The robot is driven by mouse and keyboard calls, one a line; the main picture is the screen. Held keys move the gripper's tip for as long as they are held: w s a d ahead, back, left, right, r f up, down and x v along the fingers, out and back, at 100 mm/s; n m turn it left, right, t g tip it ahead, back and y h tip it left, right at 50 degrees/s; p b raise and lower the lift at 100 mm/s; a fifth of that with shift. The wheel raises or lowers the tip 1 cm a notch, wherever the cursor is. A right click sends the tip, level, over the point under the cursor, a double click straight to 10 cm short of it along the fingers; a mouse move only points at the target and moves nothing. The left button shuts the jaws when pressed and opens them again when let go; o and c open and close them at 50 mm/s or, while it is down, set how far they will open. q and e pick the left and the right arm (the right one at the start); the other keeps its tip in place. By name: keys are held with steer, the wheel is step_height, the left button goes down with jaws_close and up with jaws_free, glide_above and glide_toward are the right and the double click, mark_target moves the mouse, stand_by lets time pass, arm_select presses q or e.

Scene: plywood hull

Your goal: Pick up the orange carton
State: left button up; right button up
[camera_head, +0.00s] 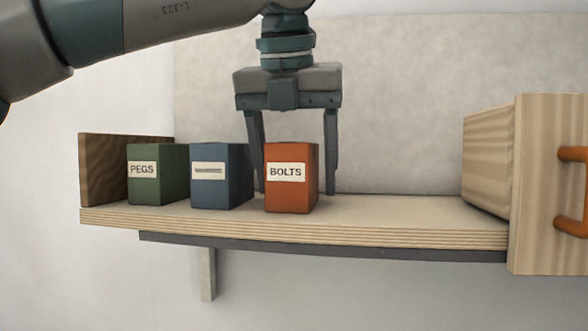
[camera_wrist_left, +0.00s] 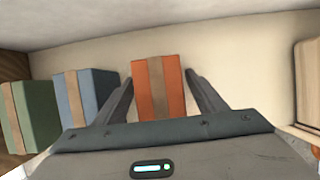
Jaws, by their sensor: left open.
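The orange carton (camera_head: 287,195), labelled BOLTS, stands upright on the plywood shelf at the right end of a row of cartons. My left gripper (camera_head: 293,185) reaches down from above, open, with one finger to the left of the carton and the other to its right. In the head view the carton hides part of the gap between the fingers. In the left wrist view the orange carton (camera_wrist_left: 158,88) lies between the two open fingers (camera_wrist_left: 160,95), with a gap on each side. My right gripper is not in view.
A blue carton (camera_head: 221,190) stands close to the left finger, and a green carton (camera_head: 158,188) labelled PEGS is further left by a dark wooden end panel (camera_head: 97,170). The shelf (camera_head: 400,220) is clear to the right, up to a wooden box with an orange handle (camera_head: 566,190).

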arm_select(q)
steer(key=shift+f+b, duration=0.25)
steer(key=shift+b, duration=0.05)
stand_by(0.9)
steer(key=shift+c, duration=0.6)
steer(key=c, duration=1.2)
steer(key=shift+r, duration=0.1)
steer(key=shift+r+p, duration=0.3)
steer(key=shift+p, duration=0.1)
steer(key=shift+r+b, duration=0.5)
steer(key=shift+r, duration=4.4)
